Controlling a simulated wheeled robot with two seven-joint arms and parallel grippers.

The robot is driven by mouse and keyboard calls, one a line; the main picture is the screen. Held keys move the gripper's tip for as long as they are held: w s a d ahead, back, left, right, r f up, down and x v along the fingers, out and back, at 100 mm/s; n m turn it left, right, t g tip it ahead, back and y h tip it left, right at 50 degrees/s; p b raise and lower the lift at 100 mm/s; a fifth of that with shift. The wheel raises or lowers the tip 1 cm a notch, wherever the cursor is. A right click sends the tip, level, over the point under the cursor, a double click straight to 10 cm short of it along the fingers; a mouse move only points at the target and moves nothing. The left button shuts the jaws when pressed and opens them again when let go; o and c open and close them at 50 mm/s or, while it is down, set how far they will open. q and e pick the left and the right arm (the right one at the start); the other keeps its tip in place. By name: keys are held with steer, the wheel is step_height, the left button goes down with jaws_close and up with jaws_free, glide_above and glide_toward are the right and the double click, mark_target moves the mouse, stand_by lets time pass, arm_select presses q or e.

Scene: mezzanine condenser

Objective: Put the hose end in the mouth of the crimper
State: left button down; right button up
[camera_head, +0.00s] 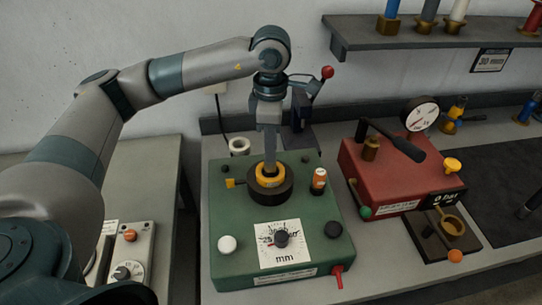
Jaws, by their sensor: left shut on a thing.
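The crimper (230,262) is a green box with a dial marked mm on its front. On its top is a dark round mouth (287,192), with a yellow ring (267,183) showing inside it. My left gripper (270,166) points straight down over this mouth, its fingertips at the yellow ring. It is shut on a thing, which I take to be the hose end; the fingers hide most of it. I cannot tell how deep it sits in the mouth. My right gripper is not in view.
Right of the crimper stands a red device (378,186) with a black lever and a gauge (421,113). A brown block with a brass cup (452,226) lies before it. A shelf (400,33) with colored fittings hangs behind. A dark mat (500,180) lies at the right.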

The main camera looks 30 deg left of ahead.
mark_target(269, 168)
arm_select(q)
steer(key=shift+f+p, duration=0.4)
steer(key=shift+p, duration=0.1)
step_height(269, 168, down, 2)
steer(key=shift+p, duration=0.7)
steer(key=shift+f, duration=0.55)
steer(key=shift+f, duration=0.15)
steer(key=c, duration=1.6)
jaws_free()
steer(key=shift+o, duration=0.2)
